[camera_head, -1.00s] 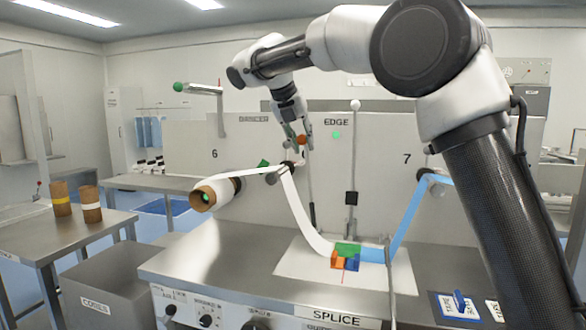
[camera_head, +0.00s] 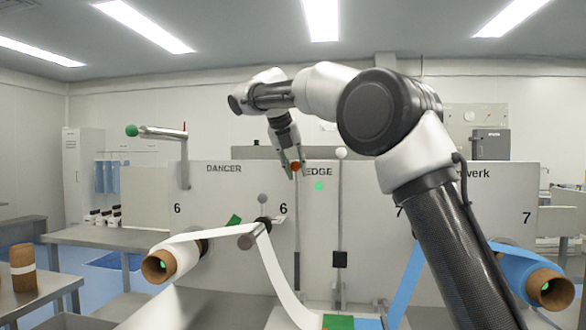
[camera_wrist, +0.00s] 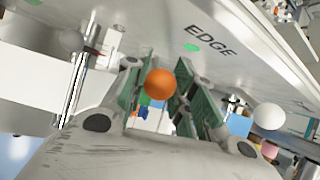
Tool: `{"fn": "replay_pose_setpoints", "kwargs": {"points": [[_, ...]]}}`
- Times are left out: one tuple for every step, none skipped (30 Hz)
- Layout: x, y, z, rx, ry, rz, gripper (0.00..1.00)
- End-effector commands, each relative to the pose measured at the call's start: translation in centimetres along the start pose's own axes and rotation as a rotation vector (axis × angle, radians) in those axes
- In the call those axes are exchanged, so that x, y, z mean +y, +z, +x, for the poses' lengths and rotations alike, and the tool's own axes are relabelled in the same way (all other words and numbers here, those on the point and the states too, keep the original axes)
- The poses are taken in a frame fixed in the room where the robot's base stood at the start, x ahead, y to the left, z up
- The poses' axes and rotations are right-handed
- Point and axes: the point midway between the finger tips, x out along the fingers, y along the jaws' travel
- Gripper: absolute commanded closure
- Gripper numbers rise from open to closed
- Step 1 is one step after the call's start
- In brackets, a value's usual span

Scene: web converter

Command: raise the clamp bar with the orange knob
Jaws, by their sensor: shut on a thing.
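The orange knob (camera_head: 295,167) tops a thin upright rod, the clamp bar (camera_head: 297,225), in front of the grey panel left of the EDGE label. My gripper (camera_head: 294,170) reaches down from above and is shut on the orange knob. In the wrist view the orange knob (camera_wrist: 158,84) sits between the two green-padded fingers (camera_wrist: 156,95).
A white-knobbed rod (camera_head: 341,153) stands just right of the bar. A white web roll (camera_head: 180,262) is at left and a blue web roll (camera_head: 512,270) at right. A green-knobbed lever (camera_head: 132,131) sticks out at upper left.

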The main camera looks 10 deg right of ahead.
Motion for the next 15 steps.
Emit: {"fn": "replay_pose_setpoints", "kwargs": {"points": [[-0.19, 0.56, -0.10, -0.017, 0.002, 0.005, 1.00], [-0.20, 0.59, -0.11, -0.018, 0.002, 0.005, 1.00], [-0.21, 0.62, -0.12, -0.019, 0.002, 0.005, 1.00], [-0.22, 0.64, -0.13, -0.020, 0.001, 0.005, 1.00], [-0.24, 0.65, -0.14, -0.020, 0.001, 0.006, 1.00], [-0.25, 0.67, -0.15, -0.021, 0.001, 0.006, 1.00], [-0.26, 0.68, -0.15, -0.021, 0.001, 0.006, 1.00], [-0.27, 0.68, -0.16, -0.021, 0.001, 0.006, 1.00], [-0.27, 0.70, -0.17, -0.022, 0.001, 0.006, 0.67], [-0.26, 0.68, -0.17, -0.021, 0.002, 0.006, 0.62], [-0.24, 0.65, -0.15, -0.020, 0.001, 0.006, 0.56], [-0.22, 0.60, -0.14, -0.019, 0.001, 0.005, 0.51], [-0.20, 0.58, -0.14, -0.018, 0.002, 0.005, 0.51], [-0.19, 0.55, -0.14, -0.017, 0.002, 0.005, 0.51], [-0.18, 0.52, -0.13, -0.016, 0.001, 0.005, 0.51]]}}
